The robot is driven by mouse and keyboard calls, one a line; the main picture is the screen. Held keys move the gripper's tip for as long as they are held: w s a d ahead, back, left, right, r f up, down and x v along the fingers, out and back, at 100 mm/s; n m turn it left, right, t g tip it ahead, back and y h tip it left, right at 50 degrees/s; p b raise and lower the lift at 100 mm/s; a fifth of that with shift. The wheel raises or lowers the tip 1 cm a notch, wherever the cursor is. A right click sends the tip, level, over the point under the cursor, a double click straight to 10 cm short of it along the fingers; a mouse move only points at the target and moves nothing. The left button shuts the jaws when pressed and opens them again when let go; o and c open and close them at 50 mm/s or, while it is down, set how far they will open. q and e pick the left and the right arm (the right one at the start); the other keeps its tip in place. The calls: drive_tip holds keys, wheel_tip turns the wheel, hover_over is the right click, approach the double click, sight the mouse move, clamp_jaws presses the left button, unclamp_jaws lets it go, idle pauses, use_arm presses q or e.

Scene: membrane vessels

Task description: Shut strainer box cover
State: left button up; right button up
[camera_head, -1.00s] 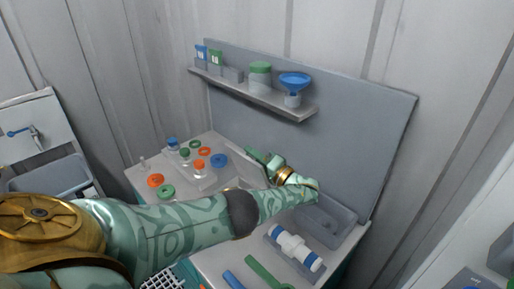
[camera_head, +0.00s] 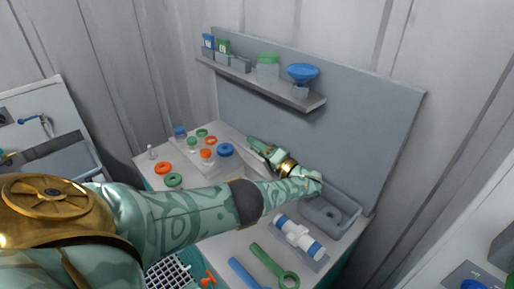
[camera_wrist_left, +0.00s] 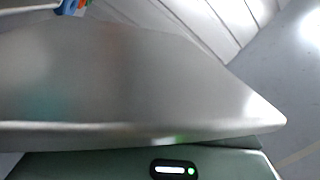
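My left arm reaches in from the left across the worktop in the head view. Its left gripper (camera_head: 256,145) is at the back of the worktop, close to the grey back panel. Whether its fingers are apart is too small to tell. An open grey box (camera_head: 338,204) with a round fitting inside stands right of my left wrist. I cannot tell whether it is the strainer box. In the left wrist view a smooth grey metal plate (camera_wrist_left: 120,85), possibly the cover, fills much of the picture very near the camera. My right gripper is out of view.
A shelf (camera_head: 290,99) above holds a blue funnel (camera_head: 303,72) and a green-lidded jar (camera_head: 268,66). A white-and-blue cylinder (camera_head: 298,237) and a green ring-ended tool (camera_head: 274,267) lie in front.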

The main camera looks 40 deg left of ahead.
use_arm(q)
drive_tip(key=d+f+b, duration=0.2)
drive_tip(key=d+b, duration=0.1)
drive_tip(key=d, duration=0.8)
drive_tip(key=shift+w+d, duration=0.2)
drive_tip(key=shift+d, duration=0.2)
